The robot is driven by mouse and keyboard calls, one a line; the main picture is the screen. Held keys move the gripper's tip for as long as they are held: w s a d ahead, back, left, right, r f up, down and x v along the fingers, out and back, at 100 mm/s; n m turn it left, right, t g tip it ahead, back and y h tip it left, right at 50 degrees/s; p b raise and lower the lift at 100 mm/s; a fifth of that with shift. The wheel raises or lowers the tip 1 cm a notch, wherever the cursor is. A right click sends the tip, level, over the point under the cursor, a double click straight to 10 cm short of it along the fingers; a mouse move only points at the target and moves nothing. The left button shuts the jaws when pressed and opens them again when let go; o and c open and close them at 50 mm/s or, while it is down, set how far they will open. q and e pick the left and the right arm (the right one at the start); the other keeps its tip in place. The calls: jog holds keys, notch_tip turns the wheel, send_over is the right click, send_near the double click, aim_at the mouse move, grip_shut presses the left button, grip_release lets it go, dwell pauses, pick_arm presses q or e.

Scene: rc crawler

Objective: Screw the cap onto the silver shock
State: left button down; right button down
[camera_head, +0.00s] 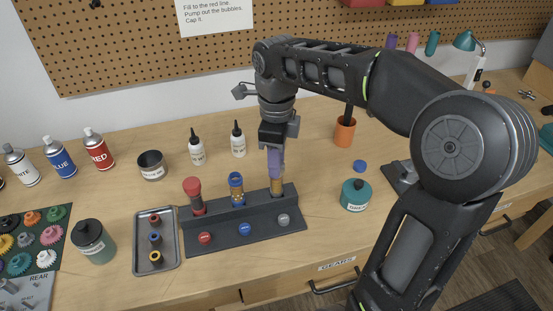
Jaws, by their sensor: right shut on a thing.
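The silver shock (278,189) stands upright in the right-hand place of the dark rack (240,226), above a silver disc (283,219) on the rack's front. Only its amber lower part shows clearly. My right gripper (275,172) points straight down over it, its purple-grey lower end at the shock's top. It is shut on what seems to be the cap, mostly hidden there; I cannot tell how the cap sits on the shock. My left gripper is out of view.
A red-topped shock (193,197) and a blue-ringed shock (236,188) stand left in the rack. A grey tray (141,240) holds small coloured rings. A teal jar (355,196) and an orange cup (345,132) stand right. Two white bottles (197,150) stand behind.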

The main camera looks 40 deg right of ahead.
jog(key=m, duration=0.4)
jog(key=c, duration=0.9)
grip_release()
jog(key=shift+r+p, duration=1.85)
jog(key=shift+r, duration=0.7)
